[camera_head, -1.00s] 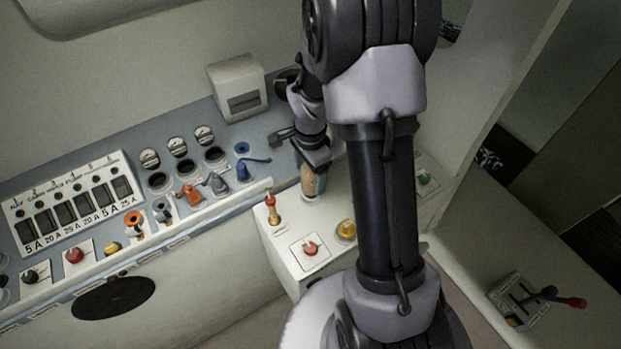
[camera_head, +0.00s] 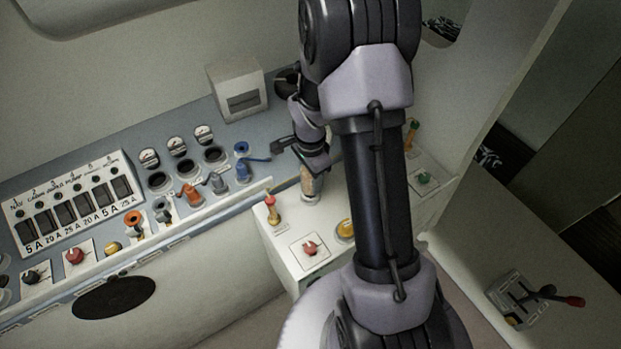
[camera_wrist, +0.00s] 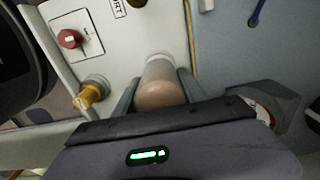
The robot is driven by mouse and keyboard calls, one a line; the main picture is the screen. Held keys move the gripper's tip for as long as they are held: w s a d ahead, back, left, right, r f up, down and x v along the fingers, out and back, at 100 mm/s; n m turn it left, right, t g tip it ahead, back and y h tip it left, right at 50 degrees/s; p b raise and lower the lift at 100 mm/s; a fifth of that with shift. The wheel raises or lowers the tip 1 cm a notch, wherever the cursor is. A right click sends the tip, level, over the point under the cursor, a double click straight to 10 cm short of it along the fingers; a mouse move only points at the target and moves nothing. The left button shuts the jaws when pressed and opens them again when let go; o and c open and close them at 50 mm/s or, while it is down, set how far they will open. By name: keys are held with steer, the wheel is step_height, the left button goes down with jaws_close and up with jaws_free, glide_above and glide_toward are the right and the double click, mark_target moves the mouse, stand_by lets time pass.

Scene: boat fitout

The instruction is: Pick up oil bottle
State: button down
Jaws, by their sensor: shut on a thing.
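The oil bottle (camera_head: 308,183) is a small tan-brown, upright cylinder on top of the white console box. In the wrist view its rounded tan end (camera_wrist: 162,94) faces me, with a paler, greyish part beyond it. My gripper (camera_head: 316,164) is around its upper part from above. In the wrist view the two dark fingers of my gripper (camera_wrist: 160,88) press on either side of the bottle, shut on it. The bottle's base appears at the box top; I cannot tell whether it is lifted clear.
The white console box (camera_head: 283,248) carries a red-topped brass fitting (camera_head: 273,210), a red knob (camera_head: 310,248) and a yellow fitting (camera_head: 345,229) close by. A switch panel (camera_head: 72,203) and several valves stand left. A red-handled lever (camera_head: 560,297) is at lower right.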

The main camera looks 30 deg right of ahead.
steer(key=shift+r, duration=0.1)
steer(key=shift+w+r, duration=0.1)
steer(key=shift+r, duration=0.25)
step_height(320, 180, up, 2)
steer(key=shift+r+b, duration=0.2)
steer(key=shift+b, duration=0.1)
steer(key=s+a+r+b, duration=0.1)
steer(key=s+a, duration=0.1)
steer(key=s, duration=0.5)
steer(key=s+a+b, duration=0.2)
steer(key=s+a, duration=0.1)
steer(key=s, duration=0.5)
steer(key=shift+a+r, duration=0.25)
steer(key=shift+r, duration=0.1)
steer(key=shift+s, duration=0.1)
